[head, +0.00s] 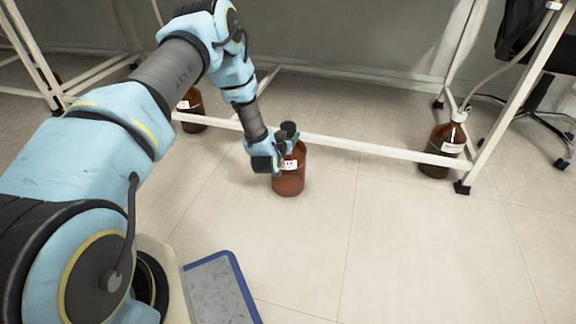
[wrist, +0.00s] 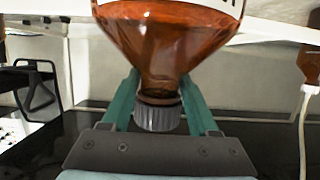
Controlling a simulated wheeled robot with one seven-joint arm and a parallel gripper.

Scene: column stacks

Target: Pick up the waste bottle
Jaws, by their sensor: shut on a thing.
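A brown glass bottle (head: 289,182) with a white label is upright in front of the low white frame bar in the head view. My gripper (head: 285,142) is shut on its neck, just below the cap. In the wrist view the bottle (wrist: 168,45) appears upside down, with its ribbed grey cap (wrist: 157,118) between the two green fingers. I cannot tell whether the bottle's base touches the floor. Its label is too small to read.
Another brown bottle (head: 191,112) stands behind the bar at left, partly hidden. A third brown bottle (head: 439,150) with a white cap and tube stands by the right table leg (head: 500,110). A blue-edged tray (head: 233,268) is at the front. Floor (head: 420,250) at front right is clear.

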